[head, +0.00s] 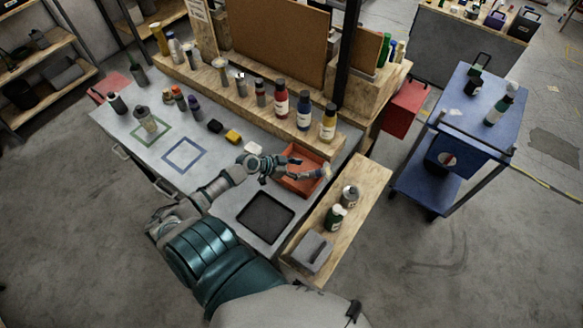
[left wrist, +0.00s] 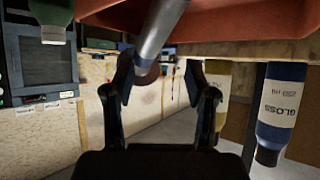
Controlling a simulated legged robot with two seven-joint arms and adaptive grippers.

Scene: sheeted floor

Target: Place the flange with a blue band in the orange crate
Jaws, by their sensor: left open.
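The orange crate (head: 303,186) stands on the grey table near its right end. My left gripper (head: 312,168) is over the crate, reaching in from the left. In the left wrist view my left gripper (left wrist: 160,72) has its two dark fingers spread apart. A silver cylindrical part (left wrist: 163,25) runs from the crate (left wrist: 115,14) toward the gap between the fingers, and its end looks round and brownish. My right gripper does not show.
A black tray (head: 265,216) lies on the table left of a wooden shelf (head: 345,222) holding cans and a grey box. Paint bottles (head: 304,116) line the wooden ledge behind the crate. Blue (head: 184,155) and green (head: 151,133) squares mark the table's left part.

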